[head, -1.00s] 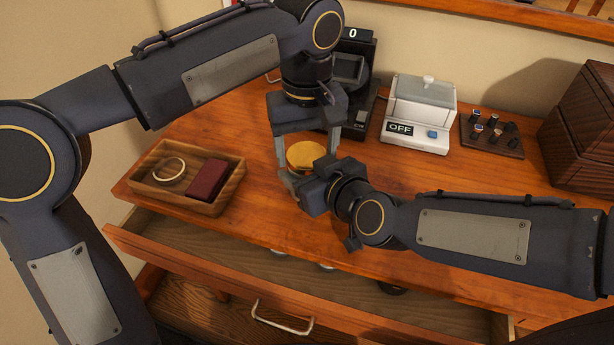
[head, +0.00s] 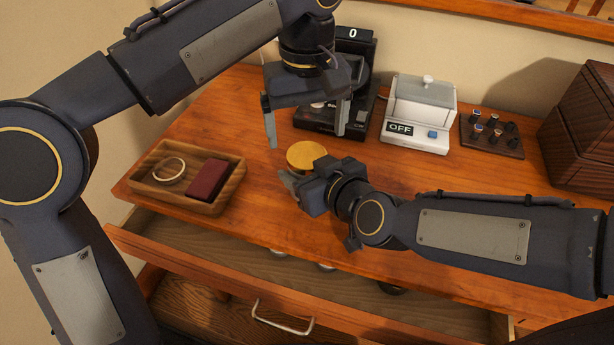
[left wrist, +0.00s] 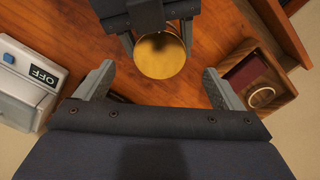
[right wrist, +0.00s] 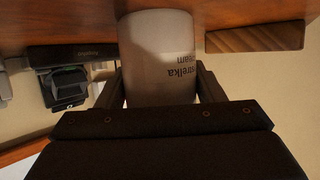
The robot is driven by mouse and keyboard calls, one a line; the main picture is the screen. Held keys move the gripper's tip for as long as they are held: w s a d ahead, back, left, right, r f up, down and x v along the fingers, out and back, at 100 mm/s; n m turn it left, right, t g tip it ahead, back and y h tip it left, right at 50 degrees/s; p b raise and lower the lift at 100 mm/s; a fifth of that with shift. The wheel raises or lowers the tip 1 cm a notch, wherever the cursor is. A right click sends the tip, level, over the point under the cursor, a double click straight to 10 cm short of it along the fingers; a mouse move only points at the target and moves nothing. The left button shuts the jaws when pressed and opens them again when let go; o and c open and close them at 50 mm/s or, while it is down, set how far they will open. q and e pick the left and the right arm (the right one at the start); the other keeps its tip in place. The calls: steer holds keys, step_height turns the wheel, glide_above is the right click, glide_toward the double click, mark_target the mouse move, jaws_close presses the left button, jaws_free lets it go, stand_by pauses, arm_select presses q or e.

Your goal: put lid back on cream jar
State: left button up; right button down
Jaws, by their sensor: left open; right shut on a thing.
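The cream jar (right wrist: 160,60) is a pale cylinder with dark lettering, seen in the right wrist view between the fingers of my right gripper (right wrist: 160,92). My right gripper (head: 292,180) is shut on the jar at the tabletop. The round gold lid (head: 306,155) covers the top of the jar; it also shows in the left wrist view (left wrist: 160,55). Whether it is fully seated cannot be told. My left gripper (head: 306,140) is open and empty, raised above and behind the lid, its fingers apart from it. The jar's body is mostly hidden in the head view.
A wooden tray (head: 231,184) with a bracelet and dark red box stands left. A black device (head: 361,75), a white device marked OFF (head: 417,143) and a small rack (head: 511,146) stand at the back. An open drawer (head: 190,250) lies below the front edge.

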mark_target(307, 155)
arm_select(q)
steer(key=shift+c, duration=0.4)
steer(key=shift+r+n, duration=0.55)
steer(key=shift+n, duration=0.55)
step_height(307, 155, up, 2)
steer(key=n, duration=0.4)
steer(key=shift+r+n, duration=0.2)
steer(key=shift+n, duration=0.1)
steer(key=shift+f, duration=4.05)
